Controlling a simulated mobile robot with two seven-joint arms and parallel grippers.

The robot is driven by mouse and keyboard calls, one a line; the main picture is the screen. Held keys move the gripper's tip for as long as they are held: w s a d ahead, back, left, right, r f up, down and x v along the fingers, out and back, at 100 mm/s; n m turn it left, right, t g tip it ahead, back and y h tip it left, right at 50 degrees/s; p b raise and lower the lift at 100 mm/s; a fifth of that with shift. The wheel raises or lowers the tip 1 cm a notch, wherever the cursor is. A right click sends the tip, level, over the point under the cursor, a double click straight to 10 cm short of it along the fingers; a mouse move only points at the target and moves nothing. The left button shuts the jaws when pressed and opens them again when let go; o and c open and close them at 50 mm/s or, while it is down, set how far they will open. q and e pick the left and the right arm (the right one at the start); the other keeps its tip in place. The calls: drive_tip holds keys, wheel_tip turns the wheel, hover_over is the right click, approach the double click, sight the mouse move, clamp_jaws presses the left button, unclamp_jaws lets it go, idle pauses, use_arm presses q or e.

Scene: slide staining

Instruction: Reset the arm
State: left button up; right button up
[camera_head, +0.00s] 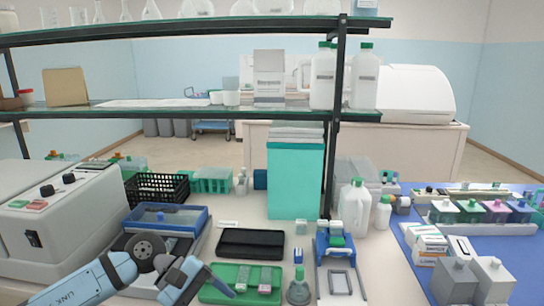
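My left arm (90,282) comes in from the lower left over the bench. Its light blue end with the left gripper (212,284) is low in the view, beside the left edge of a green tray (248,296). The fingers are small and partly cut off from clear sight, so their opening cannot be told. Nothing is visibly held. My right arm and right gripper are not in view.
A grey machine (60,222) stands left. A blue tray (165,207), black tray (250,243) and blue-and-white device (336,250) crowd the middle. White bottles (354,210) stand right of a teal box (295,180). A blue mat (406,246) with bottles lies right. Shelves (200,112) overhang behind.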

use_arm(q)
drive_tip(key=s+d+n+t+h, duration=0.25)
drive_tip(key=n+h, duration=0.25)
drive_tip(key=n, duration=0.4)
drive_tip(key=s+d+n+t+h, duration=0.1)
drive_tip(key=d+n+t+h, duration=0.35)
drive_tip(key=n, duration=0.35)
drive_tip(key=s+a+f+n+t+y, duration=0.1)
drive_tip(key=a+f+n+t+y, duration=0.5)
drive_tip(key=n, duration=1.1)
drive_tip(key=a+f+n+t+y, duration=0.4)
drive_tip(key=f+n+t+y, duration=0.3)
drive_tip(key=n, duration=1)
drive_tip(key=s+a+f+n+g+y, duration=0.2)
drive_tip(key=s+f+n+g, duration=0.1)
drive_tip(key=s+f+n, duration=0.35)
drive_tip(key=s+a+f+n+g+y, duration=0.2)
drive_tip(key=s+a+f+n+g, duration=0.1)
drive_tip(key=s+f+n, duration=0.4)
wheel_tip(320, 180, up, 12)
drive_tip(key=m+p, duration=0.1)
drive_tip(key=p, duration=1.5)
drive_tip(key=shift+s+a+p, duration=0.3)
drive_tip(key=shift+a, duration=0.05)
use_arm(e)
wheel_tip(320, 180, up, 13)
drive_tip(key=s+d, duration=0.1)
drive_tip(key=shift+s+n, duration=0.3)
